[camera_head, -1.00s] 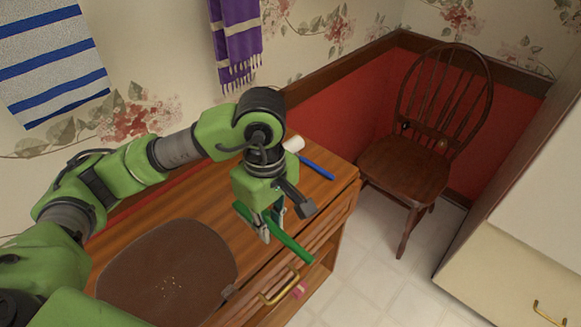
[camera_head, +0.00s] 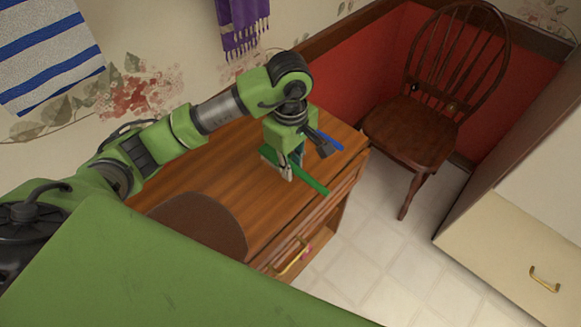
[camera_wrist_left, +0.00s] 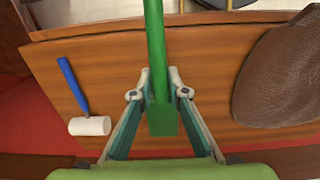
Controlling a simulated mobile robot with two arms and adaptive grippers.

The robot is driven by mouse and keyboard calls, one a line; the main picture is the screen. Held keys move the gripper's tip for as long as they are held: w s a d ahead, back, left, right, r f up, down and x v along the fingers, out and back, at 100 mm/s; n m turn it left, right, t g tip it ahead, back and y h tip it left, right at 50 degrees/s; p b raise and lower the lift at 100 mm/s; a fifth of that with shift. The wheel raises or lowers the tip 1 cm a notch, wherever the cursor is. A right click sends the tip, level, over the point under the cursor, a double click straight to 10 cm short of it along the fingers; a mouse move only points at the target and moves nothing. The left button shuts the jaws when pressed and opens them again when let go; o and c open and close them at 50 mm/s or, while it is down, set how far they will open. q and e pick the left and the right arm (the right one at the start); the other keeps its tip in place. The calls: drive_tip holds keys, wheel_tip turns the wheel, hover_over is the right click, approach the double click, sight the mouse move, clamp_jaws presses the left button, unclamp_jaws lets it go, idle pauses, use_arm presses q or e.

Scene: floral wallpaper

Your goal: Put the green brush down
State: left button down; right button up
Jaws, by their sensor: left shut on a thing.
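The green brush (camera_head: 312,184) is a long green bar in the head view. It lies across the front part of the wooden cabinet top (camera_head: 220,160), its right end near the front edge. My left gripper (camera_head: 287,172) points down and is shut on it. In the left wrist view the brush (camera_wrist_left: 154,45) runs from the top edge down between the fingers (camera_wrist_left: 160,88), over the wood. I cannot tell if the brush touches the wood. My right gripper is in neither view.
A blue-handled tool with a white head (camera_wrist_left: 90,126) lies beside the brush; its blue handle (camera_head: 328,141) shows in the head view. A chair (camera_head: 415,130) stands to the right. A drawer handle (camera_head: 292,258) sticks out in front.

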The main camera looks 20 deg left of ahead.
use_arm(q)
drive_tip(key=shift+w+a+f, duration=0.25)
drive_tip(key=shift+w+f, duration=0.2)
drive_tip(key=shift+f, duration=0.1)
drive_tip(key=shift+w+a+f, duration=0.2)
drive_tip(key=shift+w+f, duration=0.25)
drive_tip(key=shift+f, duration=0.1)
drive_tip(key=shift+w+a+f+p, duration=0.25)
drive_tip(key=shift+w+f+p, duration=0.1)
drive_tip(key=shift+f, duration=0.25)
wheel_tip(320, 180, down, 2)
drive_tip(key=shift+f+p, duration=0.1)
drive_tip(key=shift+p, duration=0.5)
drive_tip(key=shift+w+f, duration=0.1)
drive_tip(key=shift+f, duration=0.5)
drive_tip(key=c, duration=2)
unclamp_jaws()
drive_tip(key=shift+o, duration=0.2)
drive_tip(key=shift+r, duration=0.1)
